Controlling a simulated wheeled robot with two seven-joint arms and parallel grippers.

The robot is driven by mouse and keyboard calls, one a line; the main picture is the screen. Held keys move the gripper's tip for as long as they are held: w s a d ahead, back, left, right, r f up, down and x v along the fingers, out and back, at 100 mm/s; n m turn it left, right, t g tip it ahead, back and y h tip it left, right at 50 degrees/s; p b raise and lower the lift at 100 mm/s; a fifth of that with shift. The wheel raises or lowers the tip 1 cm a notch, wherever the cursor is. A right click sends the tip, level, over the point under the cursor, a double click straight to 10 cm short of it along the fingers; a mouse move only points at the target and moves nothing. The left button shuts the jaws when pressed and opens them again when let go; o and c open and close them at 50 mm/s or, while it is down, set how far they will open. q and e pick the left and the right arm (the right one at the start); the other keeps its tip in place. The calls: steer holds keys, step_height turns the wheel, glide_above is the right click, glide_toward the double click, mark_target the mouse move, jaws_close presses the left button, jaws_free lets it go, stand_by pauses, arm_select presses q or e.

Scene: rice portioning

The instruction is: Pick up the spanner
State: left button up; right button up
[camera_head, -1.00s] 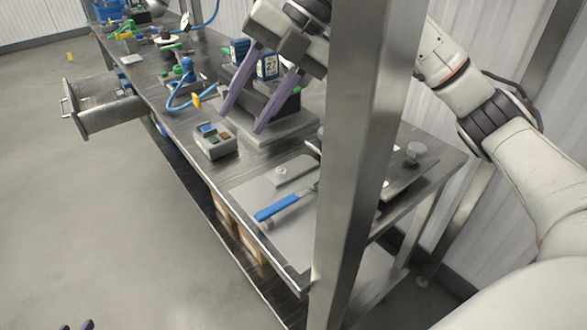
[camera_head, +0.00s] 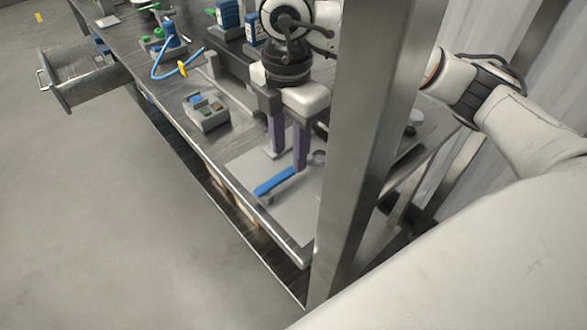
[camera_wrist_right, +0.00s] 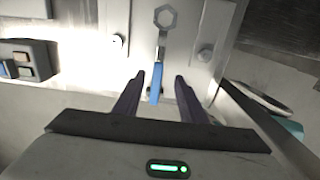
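The spanner (camera_head: 274,181) has a blue handle and a grey metal head, and lies on a pale plate (camera_head: 246,164) at the near end of the workbench. In the right wrist view the spanner (camera_wrist_right: 156,82) points away from me, its ring-shaped head at the top. My right gripper (camera_head: 288,162) is open above the plate, its purple fingers pointing down close to the spanner. In the right wrist view the blue handle's near end shows between the two fingertips, with gaps on both sides. Contact is not visible. My left gripper is out of view.
A grey metal post (camera_head: 370,130) stands in front and hides part of the bench. A button box (camera_head: 206,112) sits left of the plate. An open drawer (camera_head: 84,80) juts from the bench's far left. Blue tubing and blue containers stand farther back.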

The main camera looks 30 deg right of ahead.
mark_target(288, 171)
steer(key=f, duration=0.5)
steer(key=shift+w+f+p, duration=0.1)
steer(key=shift+w+p, duration=0.1)
steer(key=shift+p, duration=0.15)
steer(key=shift+c, duration=0.3)
jaws_close()
